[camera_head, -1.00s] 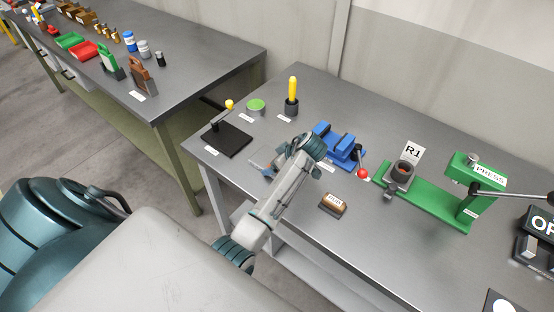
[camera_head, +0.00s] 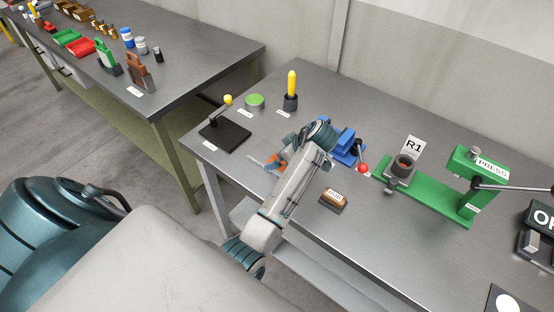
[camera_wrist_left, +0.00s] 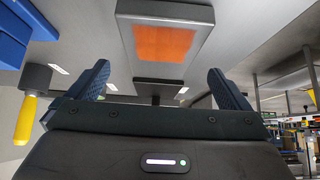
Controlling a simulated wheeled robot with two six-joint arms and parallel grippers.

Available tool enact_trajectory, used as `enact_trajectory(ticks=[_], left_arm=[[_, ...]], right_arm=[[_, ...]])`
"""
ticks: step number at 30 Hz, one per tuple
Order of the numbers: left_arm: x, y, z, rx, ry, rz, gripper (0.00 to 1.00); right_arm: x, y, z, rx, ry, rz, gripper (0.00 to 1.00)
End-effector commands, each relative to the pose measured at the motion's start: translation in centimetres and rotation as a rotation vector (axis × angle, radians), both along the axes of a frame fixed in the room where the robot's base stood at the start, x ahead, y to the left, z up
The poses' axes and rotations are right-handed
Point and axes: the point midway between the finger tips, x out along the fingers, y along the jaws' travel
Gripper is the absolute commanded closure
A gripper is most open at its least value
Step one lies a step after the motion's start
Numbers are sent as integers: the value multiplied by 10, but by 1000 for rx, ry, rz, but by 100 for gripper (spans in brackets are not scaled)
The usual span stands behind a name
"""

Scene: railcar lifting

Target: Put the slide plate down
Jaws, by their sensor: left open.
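The slide plate is a flat grey plate with an orange patch on its face. It shows large in the left wrist view (camera_wrist_left: 190,38), lying on the grey table beyond my fingertips. My left gripper (camera_wrist_left: 160,82) is open, with nothing between its fingers, and the plate sits apart from them. In the head view the plate (camera_head: 258,164) lies near the table's front left edge, its orange part showing beside my left wrist. My right gripper is not in view.
A black stand with a yellow-knobbed lever (camera_head: 225,134) is left of the plate. A green disc (camera_head: 254,101) and a yellow-handled tool (camera_head: 291,92) stand behind.

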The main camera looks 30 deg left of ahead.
Motion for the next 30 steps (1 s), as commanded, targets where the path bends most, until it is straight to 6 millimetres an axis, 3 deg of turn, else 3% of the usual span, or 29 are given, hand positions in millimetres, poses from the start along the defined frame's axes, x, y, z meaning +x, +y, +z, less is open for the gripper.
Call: enact_trajectory(ticks=[3,12,30], left_arm=[[-1,-18,16,-3,-5,1,0],[-3,-44,53,-1,-1,0,0],[-4,-46,59,1,1,1,0]], right_arm=[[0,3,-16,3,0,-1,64],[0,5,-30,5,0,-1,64],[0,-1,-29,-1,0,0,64]])
